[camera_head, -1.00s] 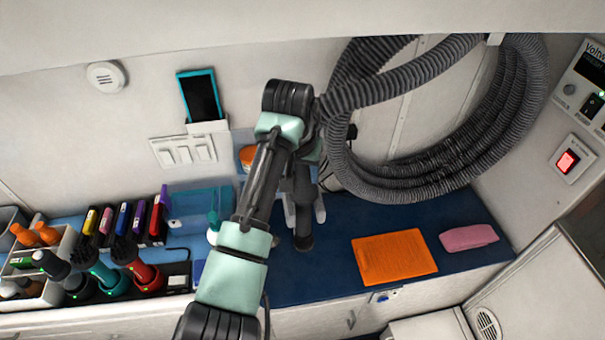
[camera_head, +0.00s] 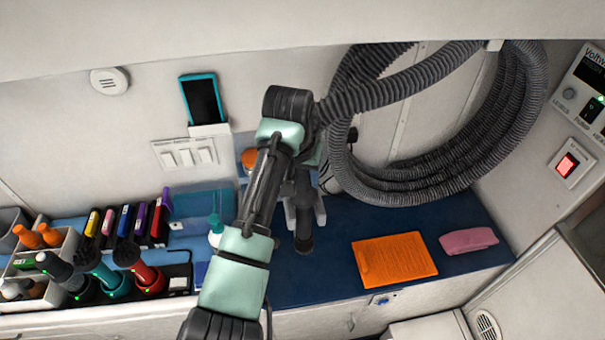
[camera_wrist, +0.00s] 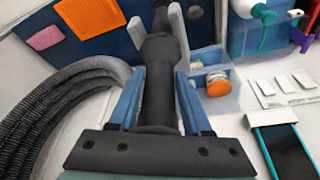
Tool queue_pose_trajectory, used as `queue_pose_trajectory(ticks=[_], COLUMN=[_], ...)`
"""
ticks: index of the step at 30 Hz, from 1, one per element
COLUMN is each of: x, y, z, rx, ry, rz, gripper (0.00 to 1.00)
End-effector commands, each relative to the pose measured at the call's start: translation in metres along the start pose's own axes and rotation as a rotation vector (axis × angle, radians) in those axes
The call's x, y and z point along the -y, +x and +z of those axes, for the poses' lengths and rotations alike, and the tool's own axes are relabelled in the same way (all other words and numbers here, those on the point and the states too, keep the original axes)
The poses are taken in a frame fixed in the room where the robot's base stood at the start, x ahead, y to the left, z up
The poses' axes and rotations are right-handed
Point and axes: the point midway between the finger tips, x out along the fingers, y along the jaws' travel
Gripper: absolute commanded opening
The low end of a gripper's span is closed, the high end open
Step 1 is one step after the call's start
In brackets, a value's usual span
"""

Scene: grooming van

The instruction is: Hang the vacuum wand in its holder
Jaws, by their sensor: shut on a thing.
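The vacuum wand (camera_head: 304,222) is a dark grey tube with a wide collar. In the wrist view the wand (camera_wrist: 158,85) runs away from my gripper (camera_wrist: 160,95), whose blue fingers are shut on it from both sides. The holder is a pale two-pronged fork; its prong (camera_wrist: 177,28) stands beside the wand, with the other prong on the opposite side. In the head view the holder (camera_head: 320,211) shows low beside the wand, above the blue counter. The wand lies between the prongs; whether it rests on them I cannot tell. My arm partly hides my gripper (camera_head: 303,165) there.
A thick grey ribbed hose (camera_head: 440,175) loops close on the right. An orange cloth (camera_head: 395,260) and a pink cloth (camera_head: 468,240) lie on the blue counter (camera_head: 330,270). An orange-lidded jar (camera_wrist: 216,83) stands near the holder. A phone (camera_head: 202,98) and switches (camera_head: 185,154) are on the wall.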

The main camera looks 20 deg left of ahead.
Motion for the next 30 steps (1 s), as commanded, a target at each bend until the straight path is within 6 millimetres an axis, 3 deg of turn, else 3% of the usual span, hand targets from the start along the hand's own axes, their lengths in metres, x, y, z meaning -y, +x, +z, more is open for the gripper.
queue_pose_trajectory(ticks=[30], x=[0.000], y=[0.011], z=[0.002], rx=[-0.004], ry=[0.000], rz=[-0.001], gripper=[0.00])
